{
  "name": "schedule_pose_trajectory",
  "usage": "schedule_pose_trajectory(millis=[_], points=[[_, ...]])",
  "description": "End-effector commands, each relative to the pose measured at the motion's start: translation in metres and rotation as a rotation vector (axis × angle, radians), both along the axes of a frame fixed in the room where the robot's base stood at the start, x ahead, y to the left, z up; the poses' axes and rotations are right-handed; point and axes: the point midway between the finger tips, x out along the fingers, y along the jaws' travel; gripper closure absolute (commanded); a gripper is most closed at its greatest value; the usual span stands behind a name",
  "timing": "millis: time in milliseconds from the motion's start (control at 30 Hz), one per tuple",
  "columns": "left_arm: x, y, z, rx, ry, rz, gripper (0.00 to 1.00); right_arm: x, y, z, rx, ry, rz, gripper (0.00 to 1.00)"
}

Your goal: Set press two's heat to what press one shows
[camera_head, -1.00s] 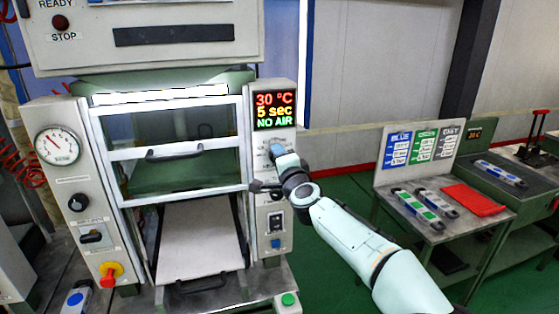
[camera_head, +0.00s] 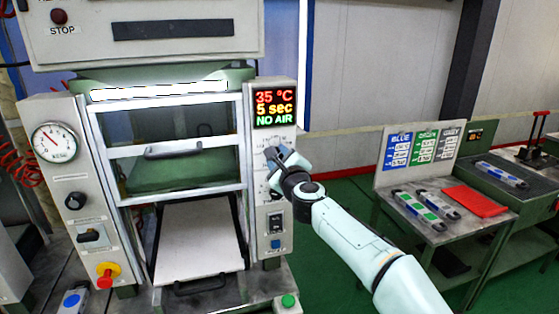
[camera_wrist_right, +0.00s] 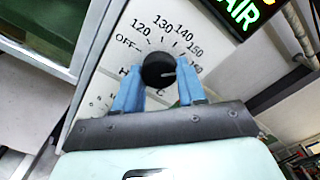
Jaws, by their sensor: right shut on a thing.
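A press (camera_head: 120,170) with a glass-fronted guard fills the left of the head view. Its display (camera_head: 275,107) reads 35 °C, 5 sec and NO AIR. My right gripper (camera_head: 281,157) is at the dial below the display. In the right wrist view my right gripper (camera_wrist_right: 160,82) has its blue fingers shut on either side of the black heat knob (camera_wrist_right: 158,68). The dial around it runs from OFF through 120, 130, 140 and 150 onward. The knob's white mark points rightward, near the high end. No second press display is readable. My left gripper is out of view.
A pressure gauge (camera_head: 55,143) and a red-yellow switch (camera_head: 106,274) are on the press's left post. Green floor lies between.

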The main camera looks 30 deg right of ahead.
Motion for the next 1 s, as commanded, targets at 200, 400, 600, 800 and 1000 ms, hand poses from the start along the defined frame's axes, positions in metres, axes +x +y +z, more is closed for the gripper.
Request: schedule_pose_trajectory(millis=[200, 400, 600, 800, 1000], points=[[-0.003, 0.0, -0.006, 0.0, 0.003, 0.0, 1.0, 0.0, 0.001, -0.002, 0.201, -0.048, 0.001, 0.9], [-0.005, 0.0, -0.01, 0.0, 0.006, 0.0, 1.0, 0.0, 0.001, -0.002, 0.385, -0.093, 0.001, 0.9], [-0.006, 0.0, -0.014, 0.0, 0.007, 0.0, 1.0, 0.0, 0.002, -0.002, 0.551, -0.132, 0.001, 0.9], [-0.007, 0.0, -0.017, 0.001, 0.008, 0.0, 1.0, 0.0, 0.002, -0.001, 0.679, -0.165, 0.001, 0.9], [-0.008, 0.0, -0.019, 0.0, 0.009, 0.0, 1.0, 0.0, 0.003, -0.001, 0.762, -0.184, 0.0, 0.9]])
